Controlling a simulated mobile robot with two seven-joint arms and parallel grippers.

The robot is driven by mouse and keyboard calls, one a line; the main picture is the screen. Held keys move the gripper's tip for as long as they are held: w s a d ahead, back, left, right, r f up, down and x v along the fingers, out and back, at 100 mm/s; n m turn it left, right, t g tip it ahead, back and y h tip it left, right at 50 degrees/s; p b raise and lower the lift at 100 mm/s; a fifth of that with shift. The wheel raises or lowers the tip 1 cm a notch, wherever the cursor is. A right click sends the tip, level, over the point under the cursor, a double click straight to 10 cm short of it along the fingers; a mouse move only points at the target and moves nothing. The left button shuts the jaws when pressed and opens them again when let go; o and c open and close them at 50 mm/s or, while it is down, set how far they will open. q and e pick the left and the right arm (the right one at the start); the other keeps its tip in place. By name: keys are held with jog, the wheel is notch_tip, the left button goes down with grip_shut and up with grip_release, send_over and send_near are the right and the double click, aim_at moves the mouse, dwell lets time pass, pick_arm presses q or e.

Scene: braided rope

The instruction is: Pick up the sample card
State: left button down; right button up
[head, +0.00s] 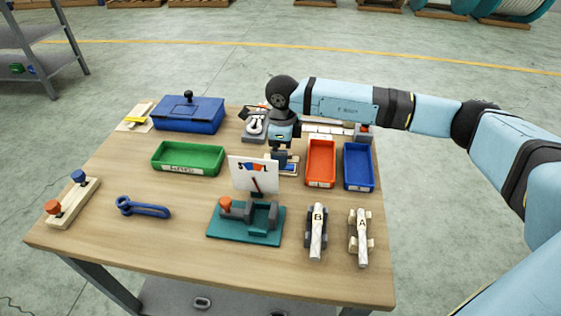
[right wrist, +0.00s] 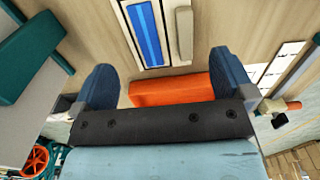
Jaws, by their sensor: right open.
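A flat piece with a blue strip and pale border, probably the sample card, lies on the table in the right wrist view (right wrist: 146,34). A beige bar (right wrist: 185,32) lies beside the blue strip. In the head view the blue-and-white piece (head: 291,168) shows partly, behind the upright white dial panel (head: 254,174). My right gripper (head: 281,158) points down close to it, partly hidden by that panel. In the right wrist view its two fingers (right wrist: 161,84) are apart with nothing held between them. My left gripper is not in view.
The orange bin (head: 320,163) and blue bin (head: 358,167) stand just right of my right gripper. The green bin (head: 188,158) is to the left. A teal fixture (head: 246,235) stands in front, and a blue lidded box (head: 189,114) behind left.

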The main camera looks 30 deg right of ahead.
aim_at(294, 160)
notch_tip(294, 160, down, 4)
jog(key=shift+f, duration=0.1)
jog(key=c, duration=0.8)
